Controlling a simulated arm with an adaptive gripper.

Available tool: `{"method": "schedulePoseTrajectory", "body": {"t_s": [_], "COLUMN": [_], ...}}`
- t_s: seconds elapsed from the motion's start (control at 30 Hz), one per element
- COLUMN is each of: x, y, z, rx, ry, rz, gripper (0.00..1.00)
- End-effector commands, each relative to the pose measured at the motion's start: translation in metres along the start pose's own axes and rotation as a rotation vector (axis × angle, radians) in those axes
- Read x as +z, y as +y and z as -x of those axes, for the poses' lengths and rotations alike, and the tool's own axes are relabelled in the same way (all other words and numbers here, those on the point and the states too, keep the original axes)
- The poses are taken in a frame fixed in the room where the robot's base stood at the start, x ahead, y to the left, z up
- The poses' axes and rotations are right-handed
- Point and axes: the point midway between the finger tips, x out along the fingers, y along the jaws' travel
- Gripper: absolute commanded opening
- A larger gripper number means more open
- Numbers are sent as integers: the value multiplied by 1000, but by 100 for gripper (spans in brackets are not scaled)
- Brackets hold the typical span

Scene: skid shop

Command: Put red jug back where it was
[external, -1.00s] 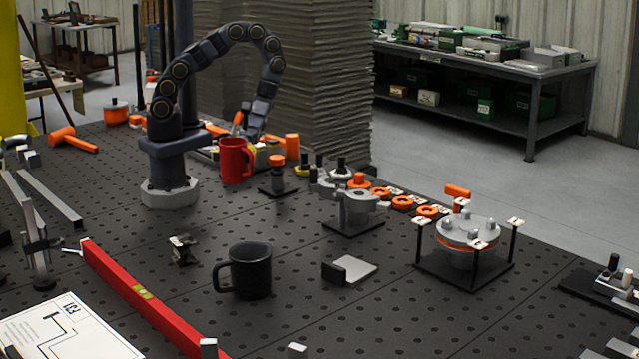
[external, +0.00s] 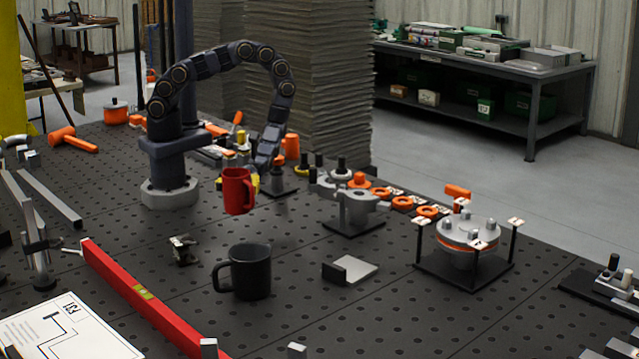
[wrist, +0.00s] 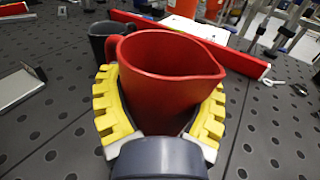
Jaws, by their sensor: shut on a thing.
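The red jug (external: 236,192) is upright in my gripper, held above the dark perforated table in the external view. In the external view my gripper (external: 250,181) is partly hidden behind the jug. A black mug (external: 252,272) stands on the table in front of the jug; it also shows in the wrist view (wrist: 103,38), behind the jug.
A red level (external: 140,292) lies along the left front. A grey metal bracket (external: 349,270) sits right of the black mug. A small dark clamp block (external: 183,250) stands left of it. Fixtures (external: 352,205) stand to the right. The table (external: 300,320) is bare in front of the mug.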

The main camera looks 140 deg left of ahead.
Motion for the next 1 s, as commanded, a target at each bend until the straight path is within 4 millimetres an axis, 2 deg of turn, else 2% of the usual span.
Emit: {"method": "schedulePoseTrajectory", "body": {"t_s": [0.1, 0.23, 0.37, 0.63, 1.0], "x": [-20, -30, -35, -67, -72], "y": [12, 20, 25, 30, 31], "z": [-9, -13, -16, -19, -19], "rx": [-6, -2, -2, -2, 0], "ry": [0, 0, -2, 0, -3], "rz": [2, 1, 1, 3, 0], "gripper": [35, 35, 35, 35, 35]}}
